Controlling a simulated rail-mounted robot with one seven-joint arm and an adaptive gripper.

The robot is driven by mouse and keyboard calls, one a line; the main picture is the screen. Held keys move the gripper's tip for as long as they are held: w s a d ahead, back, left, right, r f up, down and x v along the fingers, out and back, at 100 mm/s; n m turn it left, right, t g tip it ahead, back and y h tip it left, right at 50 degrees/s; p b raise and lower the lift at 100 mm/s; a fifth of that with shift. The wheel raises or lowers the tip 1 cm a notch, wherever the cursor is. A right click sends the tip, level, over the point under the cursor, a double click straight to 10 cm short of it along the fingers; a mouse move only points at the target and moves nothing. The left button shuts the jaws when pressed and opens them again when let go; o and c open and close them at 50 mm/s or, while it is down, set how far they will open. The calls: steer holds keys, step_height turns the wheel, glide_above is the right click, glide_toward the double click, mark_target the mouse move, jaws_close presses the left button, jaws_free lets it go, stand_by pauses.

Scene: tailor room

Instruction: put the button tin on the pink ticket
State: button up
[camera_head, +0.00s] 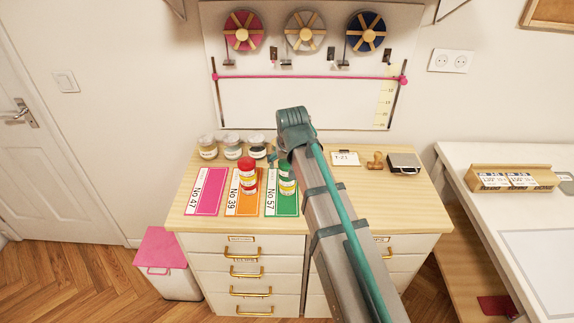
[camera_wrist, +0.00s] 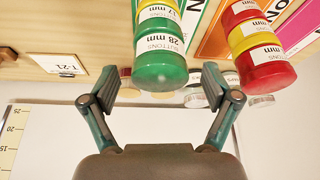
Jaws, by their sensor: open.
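The pink ticket (camera_head: 207,190), No 47, lies flat at the left of the drawer-cabinet top, with nothing on it. A red button tin with a yellow band (camera_head: 247,178) stands on the orange ticket (camera_head: 240,205), No 39. A green button tin with a yellow band (camera_head: 287,187) stands on the green ticket (camera_head: 282,207), No 57. In the wrist view, the green tin (camera_wrist: 160,68), marked 28 mm, shows between the open fingers of my gripper (camera_wrist: 160,88), apart from both. The red tin (camera_wrist: 266,68) is to its right. In the head view, my arm mostly hides the gripper.
Several lidded jars (camera_head: 232,148) stand behind the tickets. A T-21 card (camera_head: 345,158), a wooden stamp (camera_head: 376,161) and a dark pad (camera_head: 404,162) are at the back right. A whiteboard (camera_head: 300,105) with ribbon spools rises behind the top.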

steer(key=shift+x, duration=0.8)
steer(key=c, duration=1.4)
steer(key=shift+r, duration=0.1)
steer(key=shift+c, duration=0.2)
